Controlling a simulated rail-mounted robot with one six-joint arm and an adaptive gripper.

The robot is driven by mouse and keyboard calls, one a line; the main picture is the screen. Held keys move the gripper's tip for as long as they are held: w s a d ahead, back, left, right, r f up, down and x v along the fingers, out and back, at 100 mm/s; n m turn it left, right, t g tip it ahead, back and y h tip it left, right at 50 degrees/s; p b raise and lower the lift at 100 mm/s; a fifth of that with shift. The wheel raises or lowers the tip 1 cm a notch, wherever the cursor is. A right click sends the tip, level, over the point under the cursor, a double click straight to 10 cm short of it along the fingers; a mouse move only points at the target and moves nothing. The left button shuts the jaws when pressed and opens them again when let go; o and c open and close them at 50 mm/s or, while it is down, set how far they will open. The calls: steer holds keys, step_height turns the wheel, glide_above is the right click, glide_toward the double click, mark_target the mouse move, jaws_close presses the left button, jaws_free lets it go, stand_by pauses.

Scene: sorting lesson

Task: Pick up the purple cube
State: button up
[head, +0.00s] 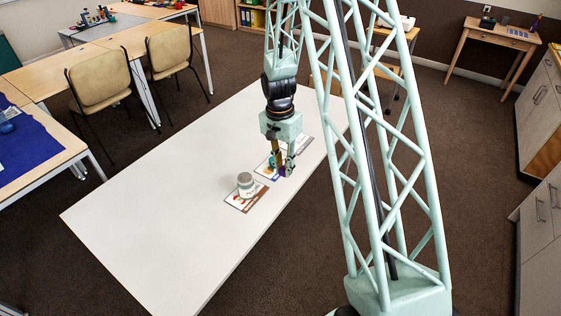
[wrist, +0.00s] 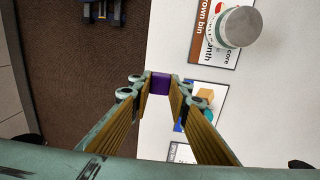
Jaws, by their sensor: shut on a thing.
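The purple cube (wrist: 160,84) is between the fingertips of my gripper (wrist: 161,82) in the wrist view, with a finger on each side. In the head view my gripper (head: 284,169) points down near the right long edge of the white table (head: 150,215). A little purple of the cube (head: 283,172) shows between its fingers there. My gripper is shut on the cube. Whether the cube touches the table or is held above it, I cannot tell.
A brown-bin card (wrist: 207,57) with a white, grey-lidded jar (wrist: 241,27) on it lies nearby. Beside my gripper a blue-edged card (wrist: 216,91) bears a wooden cube (wrist: 206,95) and a teal thing (wrist: 207,114). The table's left part is clear.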

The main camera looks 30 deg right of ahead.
steer(key=shift+s+a, duration=0.2)
steer(key=shift+s, duration=0.7)
steer(key=shift+w, duration=0.1)
